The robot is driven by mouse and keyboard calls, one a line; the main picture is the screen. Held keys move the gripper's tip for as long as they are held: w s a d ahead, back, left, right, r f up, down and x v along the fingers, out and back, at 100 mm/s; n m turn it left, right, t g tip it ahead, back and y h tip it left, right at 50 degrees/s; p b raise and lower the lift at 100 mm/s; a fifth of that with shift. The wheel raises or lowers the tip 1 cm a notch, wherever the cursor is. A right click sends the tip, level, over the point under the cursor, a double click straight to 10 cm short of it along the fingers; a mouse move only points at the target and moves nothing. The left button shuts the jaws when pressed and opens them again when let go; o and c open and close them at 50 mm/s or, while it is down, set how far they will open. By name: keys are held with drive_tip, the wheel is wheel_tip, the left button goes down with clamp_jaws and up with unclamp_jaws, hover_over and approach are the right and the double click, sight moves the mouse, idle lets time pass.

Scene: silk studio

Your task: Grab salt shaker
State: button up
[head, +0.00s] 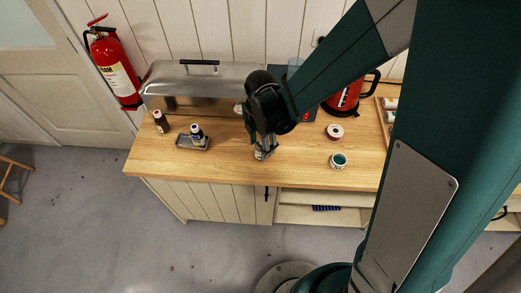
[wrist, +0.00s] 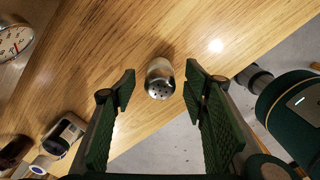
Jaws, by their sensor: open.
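The salt shaker (wrist: 159,80) is a small metal cylinder with a perforated top. It stands on the wooden counter near the front edge, in the upper middle of the wrist view. My gripper (wrist: 160,88) is open, with one green padded finger on each side of the shaker and gaps showing on both sides. In the head view my gripper (head: 264,150) points down over the counter's front part. The shaker (head: 260,155) is partly hidden there at the fingertips.
A small tray (head: 184,143) with a dark-labelled bottle (head: 197,132) and a brown bottle (head: 161,121) stand to the left. A steel box (head: 165,80) and a red kettle (head: 345,98) stand behind.

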drive_tip(key=shift+f, duration=0.55)
drive_tip(key=shift+c, duration=0.3)
drive_tip(key=c, duration=1)
